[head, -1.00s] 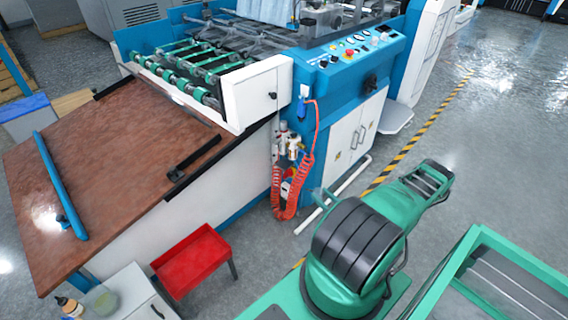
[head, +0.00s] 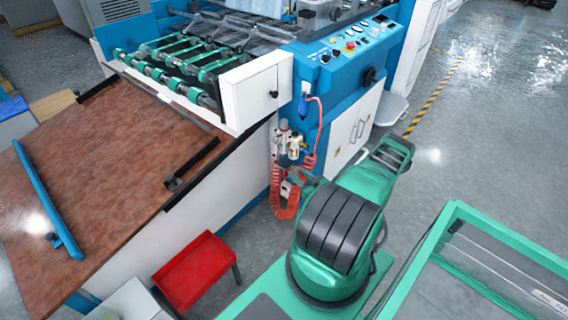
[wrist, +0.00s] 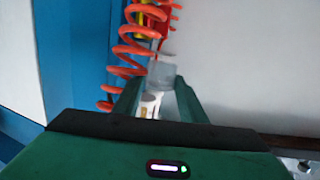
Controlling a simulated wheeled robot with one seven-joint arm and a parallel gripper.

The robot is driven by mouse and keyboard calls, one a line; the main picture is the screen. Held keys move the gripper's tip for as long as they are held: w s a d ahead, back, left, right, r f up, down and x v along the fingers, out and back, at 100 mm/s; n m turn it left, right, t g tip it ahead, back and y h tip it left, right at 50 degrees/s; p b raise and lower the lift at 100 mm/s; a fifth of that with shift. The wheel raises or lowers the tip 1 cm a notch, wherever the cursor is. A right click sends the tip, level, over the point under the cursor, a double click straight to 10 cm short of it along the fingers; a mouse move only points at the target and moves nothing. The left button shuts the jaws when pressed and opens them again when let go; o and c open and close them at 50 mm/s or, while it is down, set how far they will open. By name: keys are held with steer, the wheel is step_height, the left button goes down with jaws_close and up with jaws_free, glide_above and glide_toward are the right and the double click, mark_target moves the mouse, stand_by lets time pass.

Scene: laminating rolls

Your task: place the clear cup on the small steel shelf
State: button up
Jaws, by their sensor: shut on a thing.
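My gripper (wrist: 154,90) shows in the wrist view with its two green fingers pointing away from me. It is shut on a clear, greyish see-through thing, which looks like the clear cup (wrist: 163,74), at the fingertips. The cup's outline is faint, and a pale thing shows between the fingers below it. In the head view my green arm hides most of the gripper. A small grey ledge (head: 391,110) on the far right side of the machine may be the small steel shelf; I cannot be sure.
An orange coiled hose (wrist: 128,45) hangs close in front of the gripper, also seen in the head view (head: 285,200). The blue and white machine (head: 345,60) stands ahead. A red tray stand (head: 193,270) and a sloping brown board (head: 110,160) are left.

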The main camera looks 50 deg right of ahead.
mark_target(286, 166)
steer(key=x, duration=0.3)
steer(key=r+x, duration=0.1)
steer(key=x, duration=0.6)
steer(key=shift+w+d+r, duration=0.2)
steer(key=shift+w, duration=0.05)
steer(key=shift+s+f, duration=0.1)
steer(key=shift+f, duration=0.2)
steer(key=o, duration=1)
steer(key=v, duration=1.2)
steer(key=shift+s, duration=0.1)
